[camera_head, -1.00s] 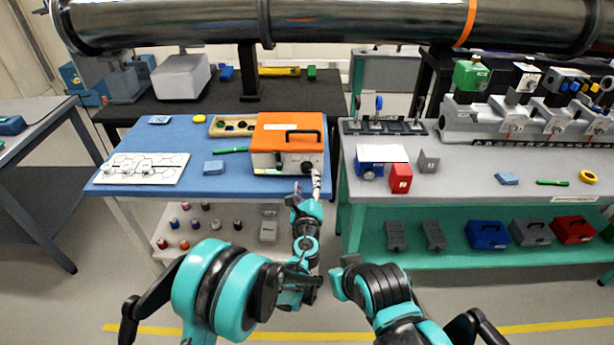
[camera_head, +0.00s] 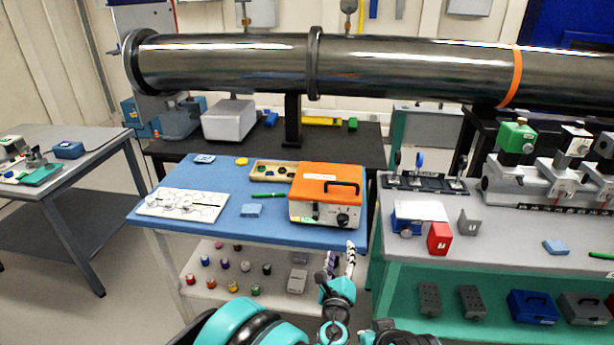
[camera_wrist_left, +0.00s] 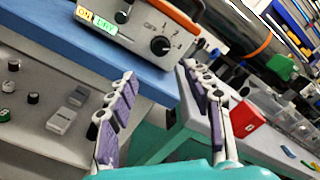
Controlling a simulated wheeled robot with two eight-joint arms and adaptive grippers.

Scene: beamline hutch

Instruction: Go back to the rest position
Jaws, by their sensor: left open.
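My left gripper (camera_head: 341,262) is just in front of the blue bench's front edge, below the orange-topped box. In the left wrist view its two purple-padded fingers (camera_wrist_left: 160,80) stand apart with nothing between them. The orange-topped box (camera_head: 324,192) sits on the right end of the blue bench. Its dial front (camera_wrist_left: 140,32) shows beyond the fingers in the left wrist view, apart from them. A dark part of my right arm shows at the bottom edge of the head view, but its gripper is out of view.
The blue bench (camera_head: 240,228) carries a white hexagon board (camera_head: 184,203) and a wooden tray (camera_head: 271,171). A grey bench (camera_head: 490,248) with a red block (camera_head: 439,238) stands to the right, across a narrow gap. A large steel pipe (camera_head: 230,65) crosses behind.

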